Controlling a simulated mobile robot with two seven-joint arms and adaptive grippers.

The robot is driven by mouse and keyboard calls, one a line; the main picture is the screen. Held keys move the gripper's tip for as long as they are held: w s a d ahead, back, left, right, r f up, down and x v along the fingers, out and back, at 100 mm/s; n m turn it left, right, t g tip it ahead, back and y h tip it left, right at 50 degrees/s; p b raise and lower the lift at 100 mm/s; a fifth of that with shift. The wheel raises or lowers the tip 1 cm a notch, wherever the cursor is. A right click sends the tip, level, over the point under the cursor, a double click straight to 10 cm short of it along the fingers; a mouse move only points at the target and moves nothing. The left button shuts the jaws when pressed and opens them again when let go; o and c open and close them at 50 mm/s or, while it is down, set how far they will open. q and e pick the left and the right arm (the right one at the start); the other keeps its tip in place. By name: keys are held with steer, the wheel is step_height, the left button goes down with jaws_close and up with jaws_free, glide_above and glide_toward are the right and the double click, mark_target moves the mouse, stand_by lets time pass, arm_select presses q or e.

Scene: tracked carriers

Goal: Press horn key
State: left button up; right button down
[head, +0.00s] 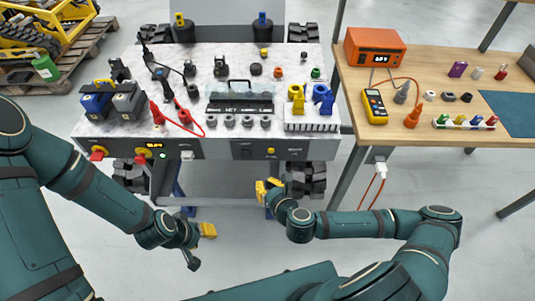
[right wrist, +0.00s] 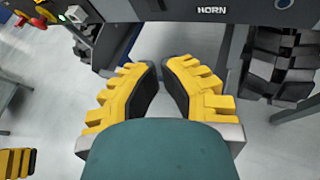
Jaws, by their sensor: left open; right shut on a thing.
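The word HORN (right wrist: 211,9) is printed in white on the dark front panel (head: 225,150) of the cart, near the top of the right wrist view. A small yellow button (head: 270,151) sits on that panel in the head view; I cannot tell whether it is the horn key. My right gripper (head: 266,188) is below the panel and apart from it. My left gripper (head: 201,244) is open and low, left of the right one.
The cart's marble top (head: 225,65) carries several plugs, clamps and cables. A red knob (head: 98,153) and a lit display (head: 154,146) are on the panel's left. A black track (head: 306,180) is beside my right gripper. A wooden table (head: 430,75) stands right.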

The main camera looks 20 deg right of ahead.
steer(key=shift+w, duration=0.15)
glide_toward(261, 153)
steer(key=shift+a+f+x, duration=0.15)
steer(key=shift+x, duration=1.05)
steer(key=shift+a+f+x, duration=0.1)
steer(key=shift+x, duration=1.1)
steer(key=shift+w+d, duration=0.1)
steer(key=shift+w, duration=0.1)
steer(key=shift+w+d, duration=0.1)
steer(key=shift+w, duration=0.25)
stand_by(0.8)
steer(key=shift+s+a+p, duration=0.2)
steer(key=shift+s+p, duration=0.2)
steer(key=shift+s, duration=0.35)
steer(key=shift+s, duration=0.1)
steer(key=shift+s+a, duration=0.25)
steer(key=shift+s, duration=0.5)
steer(key=shift+s+a, duration=0.25)
steer(key=shift+s, duration=0.5)
steer(key=shift+s+a, duration=0.2)
steer(key=shift+s, duration=0.6)
